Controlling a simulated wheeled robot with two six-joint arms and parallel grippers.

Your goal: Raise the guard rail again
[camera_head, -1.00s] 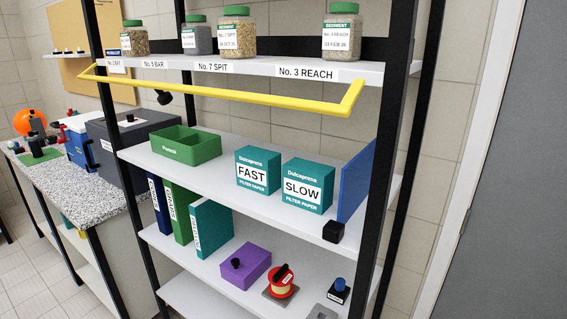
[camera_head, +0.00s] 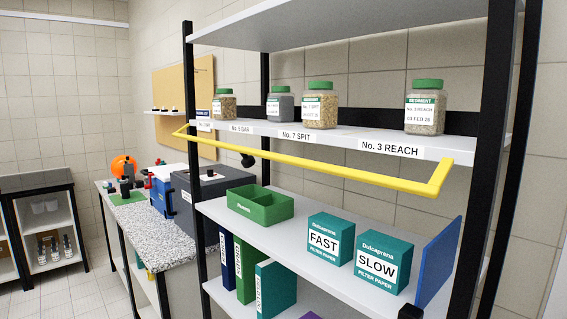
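The yellow guard rail (camera_head: 314,160) is a long bar with a short arm at each end. It hangs in front of and a little below the front edge of the upper jar shelf (camera_head: 335,136), leaving the jars above it uncovered. Several green-lidded sediment jars stand on that shelf, among them the No. 3 REACH jar (camera_head: 425,107), the No. 7 SPIT jar (camera_head: 319,102) and a grey-filled jar (camera_head: 280,104). Neither of my grippers shows in the head view.
Black posts (camera_head: 482,160) frame the shelves. Below the rail are a green divided tray (camera_head: 260,207), the FAST box (camera_head: 330,239), the SLOW box (camera_head: 383,263) and an upright blue panel (camera_head: 438,262). A speckled counter (camera_head: 150,228) stands at left. Floor at lower left is clear.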

